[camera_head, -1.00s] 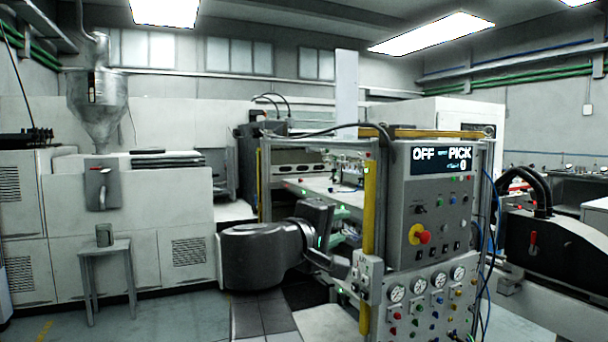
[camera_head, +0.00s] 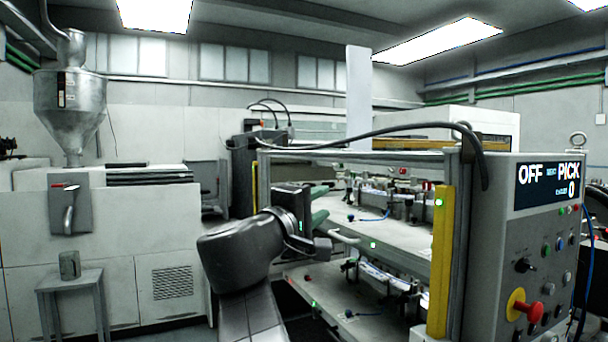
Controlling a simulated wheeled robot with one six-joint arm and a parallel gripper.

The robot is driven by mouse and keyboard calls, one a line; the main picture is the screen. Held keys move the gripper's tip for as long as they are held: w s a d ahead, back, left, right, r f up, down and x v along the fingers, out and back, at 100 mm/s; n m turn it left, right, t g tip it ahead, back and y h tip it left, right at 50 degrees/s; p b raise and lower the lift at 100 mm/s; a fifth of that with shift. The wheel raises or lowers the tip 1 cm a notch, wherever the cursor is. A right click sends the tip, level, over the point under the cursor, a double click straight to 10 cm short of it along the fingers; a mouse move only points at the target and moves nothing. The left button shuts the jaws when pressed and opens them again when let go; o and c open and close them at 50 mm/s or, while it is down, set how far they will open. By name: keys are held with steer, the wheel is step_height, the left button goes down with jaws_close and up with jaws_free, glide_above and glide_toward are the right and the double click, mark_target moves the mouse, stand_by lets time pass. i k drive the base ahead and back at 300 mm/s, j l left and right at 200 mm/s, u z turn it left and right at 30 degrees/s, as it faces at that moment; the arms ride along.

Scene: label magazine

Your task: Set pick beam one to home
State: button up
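The machine (camera_head: 447,260) stands at the right, with an open side framed by yellow posts. Inside it, an upper deck (camera_head: 395,238) carries a beam-like row of small metal fittings (camera_head: 400,200). A similar row of fittings (camera_head: 385,278) sits on the lower deck. No label that I can read marks either one as pick beam one. My gripper (camera_head: 324,204) is at the left side of the upper deck, with its two green fingers apart, pointing right. I see nothing between them. Its dark body hides part of the deck's left end.
The control panel (camera_head: 540,240) at the right shows "OFF", "NEXT PICK" and "0" on its display (camera_head: 547,185), above a red knob on a yellow disc (camera_head: 525,306). A black cable (camera_head: 400,130) arches over the machine. A small stool (camera_head: 70,280) stands at the left.

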mark_target(432, 175)
steer(key=i+j+z, duration=0.1)
steer(key=i, duration=0.4)
steer(key=i+j+z, duration=0.15)
steer(key=i, duration=0.35)
steer(key=i+j+z, duration=0.1)
steer(key=i+j, duration=0.15)
steer(key=i, duration=0.25)
steer(key=z, duration=1.4)
